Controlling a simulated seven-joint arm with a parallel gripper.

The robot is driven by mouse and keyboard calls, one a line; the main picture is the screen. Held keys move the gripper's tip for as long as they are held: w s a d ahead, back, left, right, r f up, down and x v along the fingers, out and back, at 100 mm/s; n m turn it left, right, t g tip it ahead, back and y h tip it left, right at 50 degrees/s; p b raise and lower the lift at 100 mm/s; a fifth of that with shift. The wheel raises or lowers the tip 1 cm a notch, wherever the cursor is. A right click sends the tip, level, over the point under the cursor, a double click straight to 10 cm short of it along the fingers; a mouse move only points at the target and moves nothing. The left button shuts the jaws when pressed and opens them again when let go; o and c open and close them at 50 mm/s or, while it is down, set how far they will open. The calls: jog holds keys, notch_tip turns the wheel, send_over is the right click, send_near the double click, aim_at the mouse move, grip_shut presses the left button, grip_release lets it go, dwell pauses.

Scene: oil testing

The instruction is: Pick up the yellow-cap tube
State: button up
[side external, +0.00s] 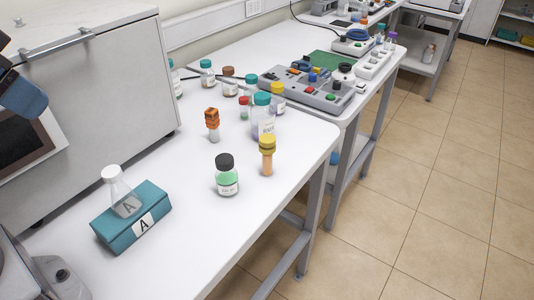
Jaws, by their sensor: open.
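The yellow-cap tube (267,158) stands upright near the front right edge of the white bench (175,225). It has a ribbed yellow cap and an amber-orange body. A bottle with a black cap and green contents (227,178) stands just left of it. A second yellow-capped container (277,99), a wider bottle, stands farther back. My gripper's fingers do not show in this view.
An orange-topped tube (212,125) stands behind the black-capped bottle. A teal-capped bottle (262,117) is behind the yellow-cap tube. A large grey cabinet (100,90) borders the left.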

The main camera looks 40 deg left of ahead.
notch_tip(320, 180, up, 4)
jog(key=r, duration=0.1)
jog(key=w+a+f+m+t+y, duration=0.15)
jog(key=w+m+y, duration=0.65)
jog(key=w+m, duration=0.85)
jog(key=w+d+r+m+t+h, duration=0.1)
jog(key=w+d+m+t, duration=0.4)
jog(key=d+m, duration=0.35)
jog(key=w+d+m+t+h, duration=0.1)
jog(key=w+d+m+t, duration=0.4)
jog(key=d+m, duration=0.3)
jog(key=n, duration=0.1)
send_near(269, 137)
jog(key=x, duration=0.6)
jog(key=shift+s+a+f, duration=0.1)
jog(key=shift+a+f, duration=0.15)
jog(key=shift+f, duration=0.1)
jog(key=x, duration=0.5)
jog(key=shift+d, duration=0.1)
